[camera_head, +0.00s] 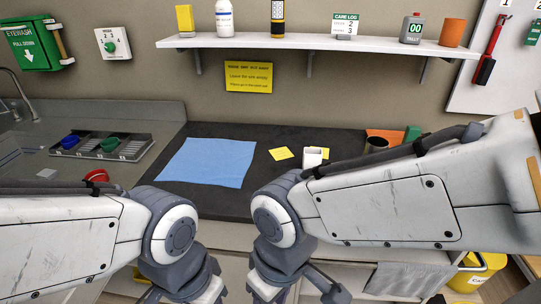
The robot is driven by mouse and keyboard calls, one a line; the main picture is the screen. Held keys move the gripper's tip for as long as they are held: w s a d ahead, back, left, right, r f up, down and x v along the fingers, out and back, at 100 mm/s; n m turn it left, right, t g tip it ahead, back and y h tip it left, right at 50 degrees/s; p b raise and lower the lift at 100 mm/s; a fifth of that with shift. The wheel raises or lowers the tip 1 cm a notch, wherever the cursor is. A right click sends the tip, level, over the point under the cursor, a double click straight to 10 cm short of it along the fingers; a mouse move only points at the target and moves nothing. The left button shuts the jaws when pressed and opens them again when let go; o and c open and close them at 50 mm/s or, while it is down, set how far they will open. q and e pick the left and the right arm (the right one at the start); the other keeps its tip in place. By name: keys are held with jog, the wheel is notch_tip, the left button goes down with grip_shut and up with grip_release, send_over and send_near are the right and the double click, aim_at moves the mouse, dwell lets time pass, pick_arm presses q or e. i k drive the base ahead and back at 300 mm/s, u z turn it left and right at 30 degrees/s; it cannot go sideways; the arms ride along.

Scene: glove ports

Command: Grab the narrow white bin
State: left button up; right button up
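A small narrow white bin (313,156) stands on the dark countertop, right of centre. Its lower part is hidden behind my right arm. My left gripper (184,293) and my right gripper (298,290) hang at the bottom edge of the view, in front of the counter and apart from the bin. Their fingertips are cut off by the frame, so I cannot tell whether they are open or shut.
A grey tray (103,147) with coloured pieces is at left. A wall shelf (320,42) holds bottles. A yellow bin (478,270) is low at right.

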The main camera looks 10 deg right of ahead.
aim_at(312, 157)
jog(key=u, duration=0.1)
jog(key=i, duration=1.1)
jog(key=z, duration=0.65)
